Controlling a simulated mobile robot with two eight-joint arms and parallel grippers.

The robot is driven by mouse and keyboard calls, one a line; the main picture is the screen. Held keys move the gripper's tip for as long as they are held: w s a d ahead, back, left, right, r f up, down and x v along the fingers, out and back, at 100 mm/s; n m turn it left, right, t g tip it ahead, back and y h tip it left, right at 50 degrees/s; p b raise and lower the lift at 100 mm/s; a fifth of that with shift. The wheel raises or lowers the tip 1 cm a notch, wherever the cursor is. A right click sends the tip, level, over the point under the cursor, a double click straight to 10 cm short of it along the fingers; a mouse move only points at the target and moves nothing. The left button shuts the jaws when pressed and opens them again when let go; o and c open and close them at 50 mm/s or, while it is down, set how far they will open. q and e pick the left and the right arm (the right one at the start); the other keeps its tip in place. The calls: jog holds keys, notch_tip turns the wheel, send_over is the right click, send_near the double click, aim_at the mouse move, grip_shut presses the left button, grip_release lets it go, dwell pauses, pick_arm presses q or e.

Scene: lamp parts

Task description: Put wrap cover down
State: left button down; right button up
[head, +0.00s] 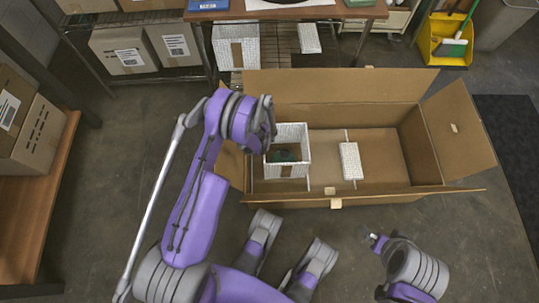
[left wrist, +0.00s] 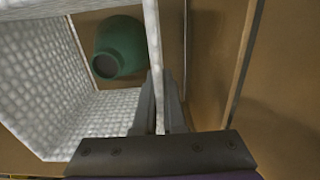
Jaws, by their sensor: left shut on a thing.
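The wrap cover (head: 306,153) is a white, box-shaped sleeve with a bubbly texture, standing in the left part of the large open carton. A dark green lamp part (head: 285,154) shows inside it. In the left wrist view, the wrap cover (left wrist: 45,75) fills the left side and the green part (left wrist: 120,47) is seen within its walls. My left gripper (left wrist: 160,85) is shut on one wall of the wrap cover, one finger on each side. In the head view its fingertips are hidden behind the wrist. My right gripper (head: 371,237) is outside the carton's front edge; its jaw state is unclear.
The carton (head: 380,115) has its flaps folded out. A small white wrapped piece (head: 350,161) lies on its floor, right of the cover, with bare room further right. Behind stand a table (head: 290,12) and boxes; a wooden bench (head: 45,205) is at left.

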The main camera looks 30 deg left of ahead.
pick_arm(q)
notch_tip(320, 180, down, 5)
jog(key=shift+f+b, duration=0.15)
jog(key=shift+b, duration=0.5)
jog(key=c, duration=1)
grip_release()
